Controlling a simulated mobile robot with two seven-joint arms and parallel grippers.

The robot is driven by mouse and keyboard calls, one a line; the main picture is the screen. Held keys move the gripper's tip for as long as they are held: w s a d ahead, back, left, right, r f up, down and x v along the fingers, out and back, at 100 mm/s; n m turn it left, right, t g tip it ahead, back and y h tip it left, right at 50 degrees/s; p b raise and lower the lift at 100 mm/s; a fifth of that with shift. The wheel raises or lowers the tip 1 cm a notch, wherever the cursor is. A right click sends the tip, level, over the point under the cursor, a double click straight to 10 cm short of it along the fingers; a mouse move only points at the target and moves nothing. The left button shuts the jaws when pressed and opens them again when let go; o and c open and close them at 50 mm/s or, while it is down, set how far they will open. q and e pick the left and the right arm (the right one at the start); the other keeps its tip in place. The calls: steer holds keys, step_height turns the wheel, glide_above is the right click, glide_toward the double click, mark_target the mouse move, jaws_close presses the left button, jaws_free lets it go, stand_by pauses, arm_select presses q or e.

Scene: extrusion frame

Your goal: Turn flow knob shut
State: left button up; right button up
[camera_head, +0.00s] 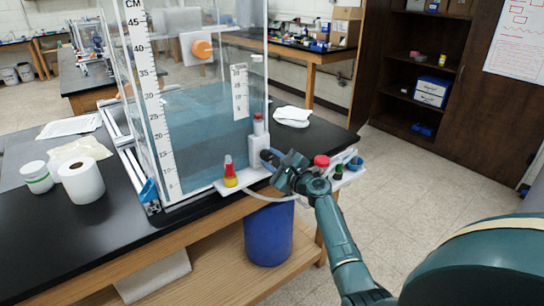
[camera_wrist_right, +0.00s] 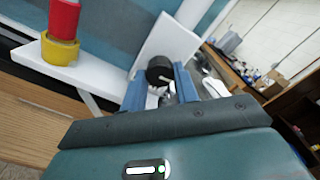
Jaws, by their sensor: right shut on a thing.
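The flow knob (camera_wrist_right: 158,68) is black and round with a light pointer line. It sits on a white block (camera_wrist_right: 168,42) in the right wrist view. The white block also shows in the head view (camera_head: 257,144), at the lower right corner of the clear water tank (camera_head: 200,130). My right gripper (camera_head: 268,158) reaches to this block and hides the knob in the head view. In the wrist view its two blue fingers (camera_wrist_right: 160,82) stand on either side of the knob, closed on it. My left gripper is not in view.
A blue bin (camera_head: 268,235) is below.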

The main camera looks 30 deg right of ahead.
steer(key=shift+m, duration=0.5)
steer(key=o, duration=1)
steer(key=s, duration=0.8)
steer(key=s+d, duration=0.1)
steer(key=s, duration=0.4)
steer(key=shift+s, duration=0.1)
